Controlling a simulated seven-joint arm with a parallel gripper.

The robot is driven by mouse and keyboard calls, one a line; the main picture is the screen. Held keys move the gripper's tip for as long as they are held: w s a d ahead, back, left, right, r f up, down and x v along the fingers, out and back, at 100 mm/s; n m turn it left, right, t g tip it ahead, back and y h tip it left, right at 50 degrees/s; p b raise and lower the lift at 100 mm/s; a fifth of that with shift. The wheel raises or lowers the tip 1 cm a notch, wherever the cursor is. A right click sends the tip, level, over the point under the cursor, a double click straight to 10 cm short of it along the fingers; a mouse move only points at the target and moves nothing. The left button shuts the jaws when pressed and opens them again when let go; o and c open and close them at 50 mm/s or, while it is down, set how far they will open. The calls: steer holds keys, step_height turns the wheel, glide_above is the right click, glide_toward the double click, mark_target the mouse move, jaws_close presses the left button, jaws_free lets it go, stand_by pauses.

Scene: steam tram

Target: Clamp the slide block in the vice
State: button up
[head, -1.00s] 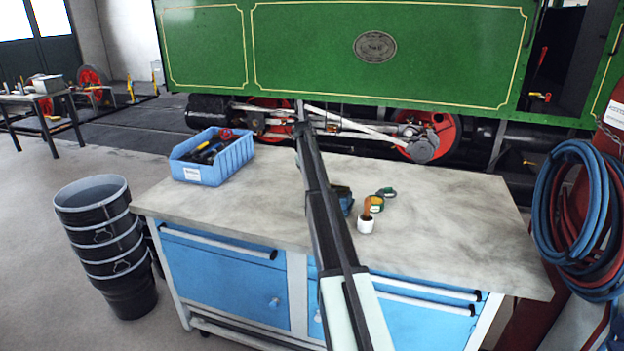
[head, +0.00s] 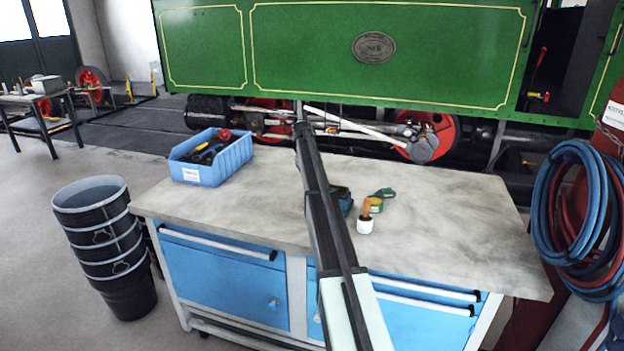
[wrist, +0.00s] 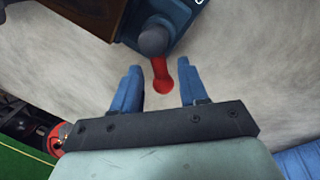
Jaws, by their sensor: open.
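My gripper (wrist: 158,82) is open in the wrist view, its two blue fingers apart over the grey bench top. A red rounded handle end (wrist: 162,78) lies between the fingertips, with no visible contact. It leads up to a dark blue body with a round grey knob, which looks like part of the vice (wrist: 178,22). In the head view a small dark blue thing (head: 343,198), probably the vice, is mostly hidden behind my arm. My gripper cannot be made out there. I cannot identify the slide block; a brown piece (wrist: 88,12) shows at the wrist view's top left.
On the bench (head: 450,235) stand a blue bin (head: 203,172) with tools, a white pot (head: 365,226) with an orange-brown handle, a yellow-green tin (head: 375,204) and a green item (head: 386,192). The right bench top is clear. The green tram (head: 300,50) stands behind.

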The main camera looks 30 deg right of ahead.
steer(key=shift+r, duration=0.15)
step_height(320, 180, up, 13)
steer(key=a, duration=0.2)
steer(key=shift+w+a+r, duration=0.15)
steer(key=shift+a, duration=0.2)
stand_by(0.3)
